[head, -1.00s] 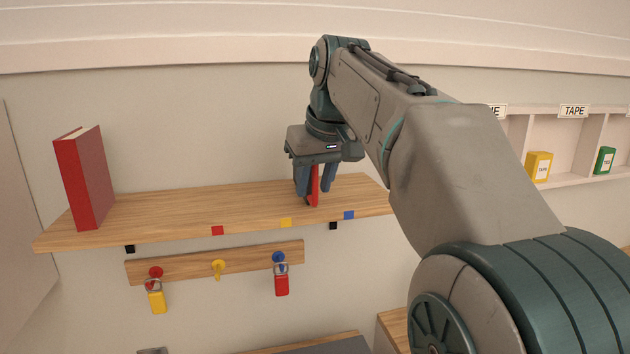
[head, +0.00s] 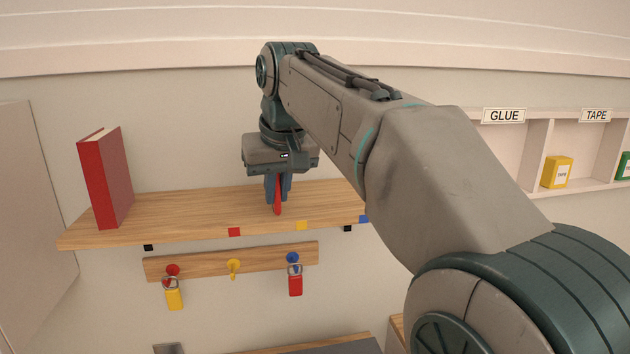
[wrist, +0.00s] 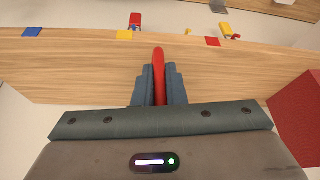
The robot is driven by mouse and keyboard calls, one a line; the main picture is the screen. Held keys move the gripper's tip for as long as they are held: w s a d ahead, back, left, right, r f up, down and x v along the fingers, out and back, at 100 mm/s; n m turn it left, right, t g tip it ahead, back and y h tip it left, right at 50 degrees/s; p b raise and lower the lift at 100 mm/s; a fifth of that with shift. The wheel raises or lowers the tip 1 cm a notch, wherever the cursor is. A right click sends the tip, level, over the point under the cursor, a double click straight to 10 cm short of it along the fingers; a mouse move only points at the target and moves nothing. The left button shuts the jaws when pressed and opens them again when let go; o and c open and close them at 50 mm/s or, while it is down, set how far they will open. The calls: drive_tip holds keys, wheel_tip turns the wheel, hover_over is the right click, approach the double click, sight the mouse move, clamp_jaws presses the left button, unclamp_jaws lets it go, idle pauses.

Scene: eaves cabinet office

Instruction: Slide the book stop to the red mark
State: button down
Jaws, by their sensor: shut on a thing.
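The book stop (head: 277,196) is a thin red upright piece standing on the wooden shelf (head: 185,213). My gripper (head: 277,186) is shut on it from above, and the fingers hide part of it. In the wrist view the book stop (wrist: 159,72) sits between the two fingers. The red mark (head: 234,232) is a small square on the shelf's front edge, left of the stop. It also shows in the wrist view (wrist: 212,41), to the right of the stop. The stop stands between the yellow mark (head: 302,225) and the red mark.
A red book (head: 108,180) stands at the shelf's left end, with clear shelf between it and my gripper. A blue mark (head: 364,219) is farther right. Below, a rail (head: 205,264) carries coloured hooks and padlocks. A cubby shelf (head: 541,150) is at the right.

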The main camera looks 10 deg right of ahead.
drive_tip(key=a+p, duration=0.1)
drive_tip(key=a, duration=0.7)
drive_tip(key=shift+p, duration=0.3)
drive_tip(key=shift+a, duration=0.1)
drive_tip(key=c, duration=1.7)
unclamp_jaws()
drive_tip(key=shift+o, duration=1.1)
drive_tip(key=shift+a, duration=0.2)
drive_tip(key=p+v, duration=0.1)
drive_tip(key=v, duration=1.3)
